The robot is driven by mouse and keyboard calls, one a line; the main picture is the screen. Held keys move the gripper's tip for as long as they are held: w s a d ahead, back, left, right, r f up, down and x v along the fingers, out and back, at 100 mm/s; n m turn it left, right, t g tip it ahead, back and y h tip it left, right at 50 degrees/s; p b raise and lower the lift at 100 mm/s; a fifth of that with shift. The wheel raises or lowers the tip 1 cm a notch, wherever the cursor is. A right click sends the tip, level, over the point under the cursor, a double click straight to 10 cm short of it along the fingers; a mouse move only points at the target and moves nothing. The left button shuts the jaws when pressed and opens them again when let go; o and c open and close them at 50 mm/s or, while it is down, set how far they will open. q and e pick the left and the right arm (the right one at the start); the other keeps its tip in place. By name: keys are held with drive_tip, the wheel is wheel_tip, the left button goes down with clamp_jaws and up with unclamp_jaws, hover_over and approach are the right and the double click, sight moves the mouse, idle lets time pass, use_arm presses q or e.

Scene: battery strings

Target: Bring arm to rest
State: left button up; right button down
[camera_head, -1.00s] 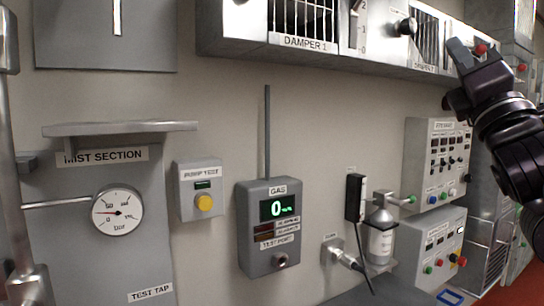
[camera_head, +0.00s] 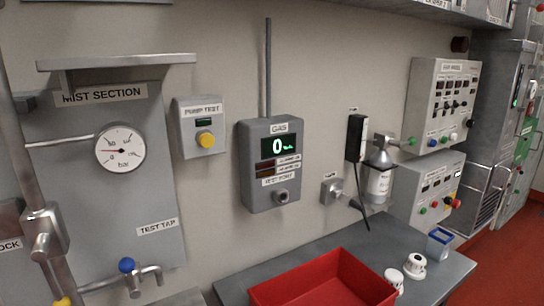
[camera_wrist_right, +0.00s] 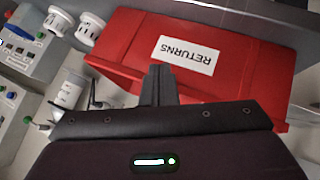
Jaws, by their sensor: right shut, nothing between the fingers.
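My right gripper (camera_wrist_right: 160,72) shows in the right wrist view, its dark fingers shut with nothing between them. Behind its fingertips is a red bin (camera_wrist_right: 250,45) with a white RETURNS label; I cannot tell how far apart they are. Neither arm shows in the head view. My left gripper is in no view. The red bin (camera_head: 285,291) also shows at the bottom of the head view, standing on the grey bench, partly cut off by the frame.
The grey bench (camera_head: 450,276) carries two white knobbed parts (camera_head: 414,266) and a small blue-rimmed container (camera_head: 438,243) right of the bin. A gas panel (camera_head: 270,165), a gauge (camera_head: 120,148) and control boxes (camera_head: 441,105) are on the wall. A shelf edge (camera_head: 430,10) overhangs above.

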drive_tip(key=s+a+f+m+g, duration=0.1)
drive_tip(key=s+f+m+g, duration=0.2)
drive_tip(key=s, duration=0.4)
drive_tip(key=s+f+m+g, duration=0.2)
drive_tip(key=s+f, duration=0.4)
drive_tip(key=s, duration=0.1)
drive_tip(key=s+f+g, duration=0.1)
drive_tip(key=s+f, duration=0.2)
drive_tip(key=f, duration=1.5)
drive_tip(key=s+f+g, duration=0.1)
drive_tip(key=s+f, duration=0.1)
drive_tip(key=f, duration=1.5)
drive_tip(key=s+d+f, duration=0.1)
drive_tip(key=s+f, duration=0.5)
drive_tip(key=s, duration=0.2)
drive_tip(key=s+d+f+g, duration=0.1)
drive_tip(key=s+d+f, duration=0.1)
drive_tip(key=s+f, duration=0.5)
drive_tip(key=shift+s+d+f, duration=0.2)
drive_tip(key=shift+s+d, duration=0.1)
drive_tip(key=shift+s, duration=0.75)
drive_tip(key=c, duration=2.1)
unclamp_jaws()
drive_tip(key=shift+c, duration=0.2)
